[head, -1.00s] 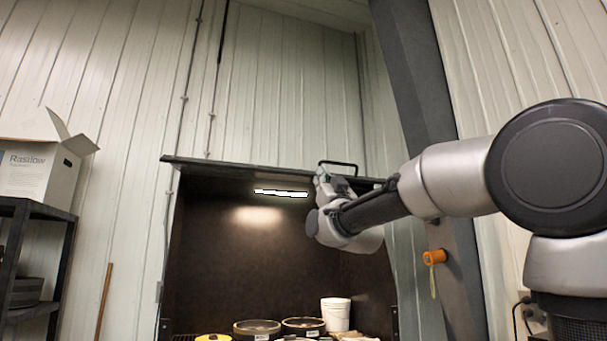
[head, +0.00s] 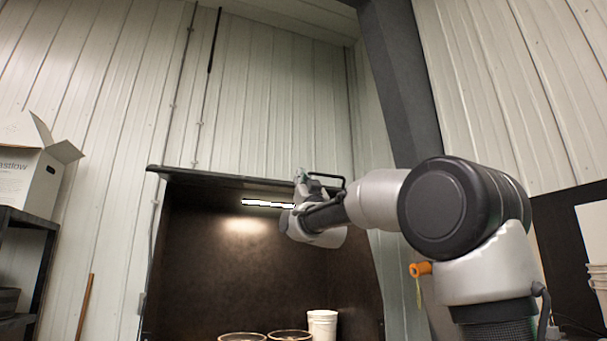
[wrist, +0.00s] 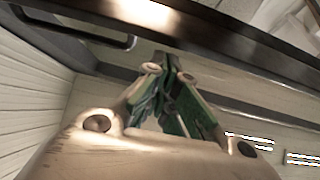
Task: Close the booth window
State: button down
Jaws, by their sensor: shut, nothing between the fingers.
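The booth (head: 225,260) is a dark box with an open front and a lit strip lamp inside. The booth window (head: 205,178) shows as a thin dark panel edge along the top of the opening, raised. Its black bar handle (head: 343,182) stands near the right end, partly behind my arm. My gripper (head: 300,176) points up at the window's edge, just left of the handle. In the wrist view the shut, empty fingers (wrist: 172,62) are close under the dark frame bar, with the handle (wrist: 85,33) at upper left. Contact cannot be told.
A shelf (head: 30,219) with a carton (head: 25,180) stands at left.

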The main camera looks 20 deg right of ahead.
jog(key=shift+w+f, duration=0.1)
jog(key=shift+f, duration=0.1)
jog(key=shift+f, duration=0.15)
